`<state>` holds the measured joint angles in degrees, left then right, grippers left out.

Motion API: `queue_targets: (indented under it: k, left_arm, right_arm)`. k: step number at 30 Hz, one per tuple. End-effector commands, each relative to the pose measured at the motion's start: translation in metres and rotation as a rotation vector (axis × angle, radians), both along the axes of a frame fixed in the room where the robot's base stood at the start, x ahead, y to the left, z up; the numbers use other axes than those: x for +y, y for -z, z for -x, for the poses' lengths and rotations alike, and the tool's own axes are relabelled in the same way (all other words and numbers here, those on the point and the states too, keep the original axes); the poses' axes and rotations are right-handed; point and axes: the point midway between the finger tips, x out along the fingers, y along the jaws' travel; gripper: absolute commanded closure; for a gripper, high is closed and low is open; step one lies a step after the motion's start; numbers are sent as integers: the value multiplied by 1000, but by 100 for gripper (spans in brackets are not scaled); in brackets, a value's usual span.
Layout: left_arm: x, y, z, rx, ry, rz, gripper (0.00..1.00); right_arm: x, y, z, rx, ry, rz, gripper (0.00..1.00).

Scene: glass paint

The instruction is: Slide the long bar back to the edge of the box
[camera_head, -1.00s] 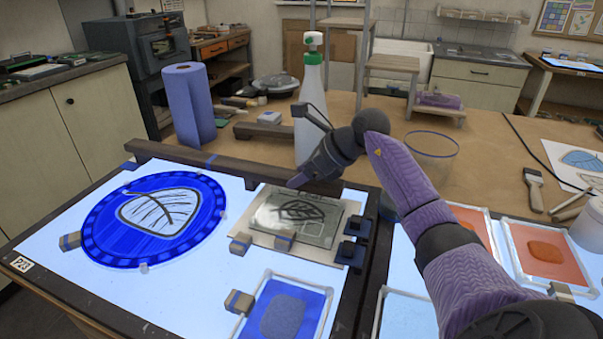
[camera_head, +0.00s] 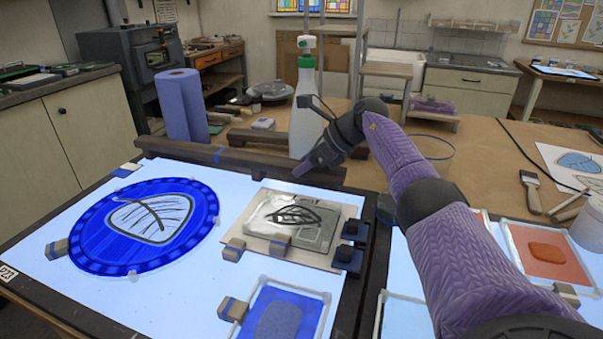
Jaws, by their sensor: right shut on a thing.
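The long bar (camera_head: 250,163) is dark brown with a blue tape mark. It lies across the back of the glowing light box (camera_head: 40,285), behind the blue round glass panel (camera_head: 90,255) with its leaf drawing. My right gripper (camera_head: 302,170) reaches in from the right and is shut on the bar near its right end. The gripper hides part of the bar there, and its fingertips are hard to make out. My left gripper is not in view.
Behind the bar stand a blue paper roll (camera_head: 182,105) and a white spray bottle (camera_head: 305,120), close to the gripper. A leaf plate (camera_head: 330,228) lies in front, with small blocks (camera_head: 233,250) around it.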

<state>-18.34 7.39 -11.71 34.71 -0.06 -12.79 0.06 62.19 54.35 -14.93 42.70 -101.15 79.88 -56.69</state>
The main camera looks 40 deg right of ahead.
Motion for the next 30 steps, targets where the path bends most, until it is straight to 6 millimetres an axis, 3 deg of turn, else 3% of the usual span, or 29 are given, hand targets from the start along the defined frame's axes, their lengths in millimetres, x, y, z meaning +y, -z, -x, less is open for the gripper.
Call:
queue_targets:
  k: [10, 11, 15, 24, 30]
  left_arm:
    - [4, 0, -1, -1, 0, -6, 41]
    - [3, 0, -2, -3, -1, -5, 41]
    - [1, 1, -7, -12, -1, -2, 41]
    - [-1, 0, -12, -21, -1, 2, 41]
    - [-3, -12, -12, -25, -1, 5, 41]
  right_arm:
    - [-5, -2, -1, -7, 7, 7, 100]
    - [-5, -3, -1, -8, 8, 8, 37]
    - [-4, -2, -1, -6, 7, 7, 7]
    - [-5, -3, 1, -4, 6, 6, 6]
    - [-19, -36, 28, -5, 8, 10, 6]
